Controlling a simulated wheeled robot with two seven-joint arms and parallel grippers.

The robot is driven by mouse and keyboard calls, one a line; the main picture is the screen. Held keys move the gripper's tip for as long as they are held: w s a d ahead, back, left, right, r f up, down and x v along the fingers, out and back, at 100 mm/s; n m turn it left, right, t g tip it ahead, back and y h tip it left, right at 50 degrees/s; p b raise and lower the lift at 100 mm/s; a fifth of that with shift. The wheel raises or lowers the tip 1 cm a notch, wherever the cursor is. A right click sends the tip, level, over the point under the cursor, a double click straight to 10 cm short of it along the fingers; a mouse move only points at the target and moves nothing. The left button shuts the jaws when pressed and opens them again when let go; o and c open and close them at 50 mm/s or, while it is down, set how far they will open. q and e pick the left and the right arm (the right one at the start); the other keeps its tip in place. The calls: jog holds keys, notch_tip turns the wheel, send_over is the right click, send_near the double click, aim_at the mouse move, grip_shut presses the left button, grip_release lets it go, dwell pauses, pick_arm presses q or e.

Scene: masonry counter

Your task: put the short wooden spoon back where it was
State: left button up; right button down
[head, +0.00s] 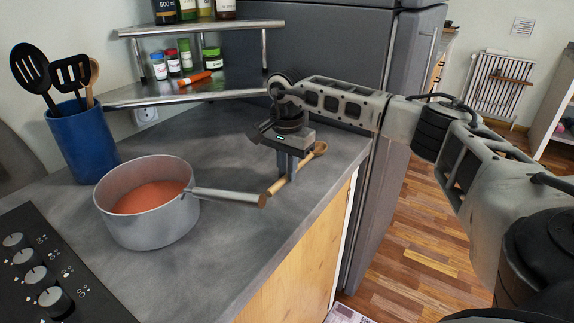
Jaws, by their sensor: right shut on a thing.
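My right gripper (285,172) points down over the counter near its right edge, shut on a short wooden spoon (312,156). The spoon lies roughly level in the jaws, its bowl to the upper right and its handle end to the lower left, close to the pot's handle. I cannot tell whether the spoon touches the counter or the pot handle. A blue utensil holder (82,140) at the left holds black utensils and another wooden utensil (93,75). My left gripper is not in view.
A metal pot (148,228) with red-orange contents stands on the grey counter (225,150), its handle (228,197) reaching right. A cooktop (60,275) is at lower left. A metal shelf (190,91) with jars stands behind. A grey fridge (380,190) borders the right.

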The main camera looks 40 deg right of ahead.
jog(key=c, duration=1.4)
grip_release()
jog(key=shift+c, duration=0.2)
jog(key=shift+f+b, duration=0.4)
jog(key=shift+b, duration=0.2)
notch_tip(320, 180, up, 16)
jog(key=shift+w+r, duration=0.15)
jog(key=shift+r, duration=0.05)
